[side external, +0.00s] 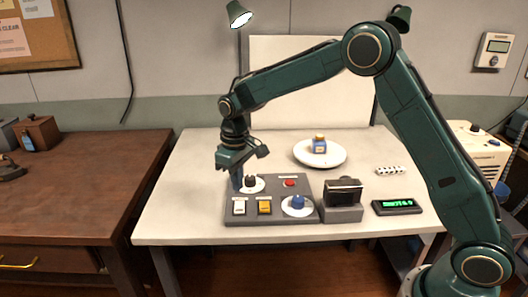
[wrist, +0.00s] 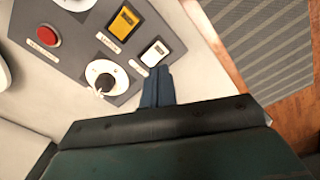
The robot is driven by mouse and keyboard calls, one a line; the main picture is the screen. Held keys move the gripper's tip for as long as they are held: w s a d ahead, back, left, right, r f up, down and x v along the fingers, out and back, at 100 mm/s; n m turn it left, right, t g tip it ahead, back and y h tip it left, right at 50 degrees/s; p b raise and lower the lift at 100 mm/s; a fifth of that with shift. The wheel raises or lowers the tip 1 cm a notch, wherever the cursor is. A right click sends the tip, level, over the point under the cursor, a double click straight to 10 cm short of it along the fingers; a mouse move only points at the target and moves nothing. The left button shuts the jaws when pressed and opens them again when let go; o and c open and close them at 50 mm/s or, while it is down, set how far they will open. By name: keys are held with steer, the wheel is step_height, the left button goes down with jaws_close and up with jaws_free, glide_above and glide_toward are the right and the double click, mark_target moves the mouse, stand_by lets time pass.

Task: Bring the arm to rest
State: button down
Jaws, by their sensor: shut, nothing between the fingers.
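My gripper (side external: 237,188) is at the left end of the grey control panel (side external: 275,220), pointing down beside a dark knob on a white dial (side external: 250,182). In the wrist view its blue fingers (wrist: 158,72) are together with nothing between them. There the tips appear close to the dark knob (wrist: 103,80) and the white switch (wrist: 155,53). Whether they touch the panel I cannot tell. My arm is bent, reaching left over the white table (side external: 180,200).
The panel also has a red button (side external: 290,182), a yellow switch (side external: 264,207) and a blue knob (side external: 297,202). A dark device (side external: 343,200) and a green-lit display (side external: 397,207) stand to the right. A plate (side external: 304,158) holds a small blue-and-yellow item (side external: 319,145). The table's left part is clear.

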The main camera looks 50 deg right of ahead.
steer(key=s+d+r+m+t, duration=0.1)
steer(key=s+d+r+t, duration=0.25)
steer(key=s+r, duration=1.15)
steer(key=s+d+m+t, duration=0.2)
steer(key=s, duration=1.6)
steer(key=shift+s+d+r, duration=0.15)
steer(key=shift+s+d, duration=0.05)
steer(key=shift+s, duration=0.1)
